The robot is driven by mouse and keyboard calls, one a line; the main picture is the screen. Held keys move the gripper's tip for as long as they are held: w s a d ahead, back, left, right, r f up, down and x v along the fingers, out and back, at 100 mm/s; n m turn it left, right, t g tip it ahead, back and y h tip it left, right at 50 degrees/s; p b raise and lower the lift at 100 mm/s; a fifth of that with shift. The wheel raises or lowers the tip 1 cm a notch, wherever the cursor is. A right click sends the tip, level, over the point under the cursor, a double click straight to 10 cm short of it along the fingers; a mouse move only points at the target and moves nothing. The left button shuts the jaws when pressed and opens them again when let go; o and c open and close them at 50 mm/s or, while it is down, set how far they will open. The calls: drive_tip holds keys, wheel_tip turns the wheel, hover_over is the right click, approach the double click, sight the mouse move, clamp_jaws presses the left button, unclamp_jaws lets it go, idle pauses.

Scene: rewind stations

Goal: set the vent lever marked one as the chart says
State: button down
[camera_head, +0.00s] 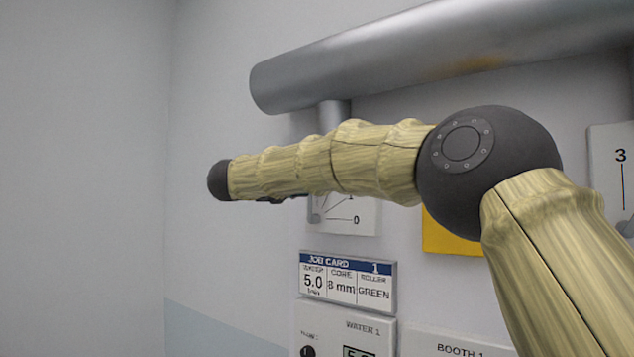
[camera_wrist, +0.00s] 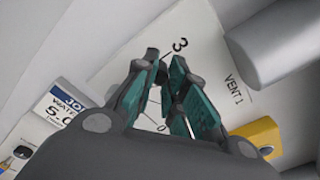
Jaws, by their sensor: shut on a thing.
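The vent 1 plate (camera_wrist: 212,62) is white, with a printed scale and the label VENT 1. The wrist view shows a 3 and a 0 on it; in the head view its lower part (camera_head: 358,222) shows below my arm. A grey part (camera_head: 315,213) sits at the scale's lower left. My gripper (camera_wrist: 163,76) is in front of the plate, its teal-padded fingers shut on the vent 1 lever. The fingers hide the lever, so its exact setting cannot be read. In the head view my arm covers most of the gripper.
A job card (camera_head: 347,282) below reads water 5.0, core 8 mm, roller green. A water 1 panel (camera_head: 368,333) is beneath it. A thick grey pipe (camera_head: 400,60) runs above. A yellow panel (camera_head: 450,238) and another scale plate (camera_head: 606,160) are to the right.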

drive_tip(key=shift+r, duration=0.1)
idle(0.3)
drive_tip(key=c, duration=1.4)
unclamp_jaws()
drive_tip(key=shift+a, duration=0.1)
drive_tip(key=shift+s, duration=0.1)
drive_tip(key=v, duration=1.1)
drive_tip(key=shift+s+a, duration=0.3)
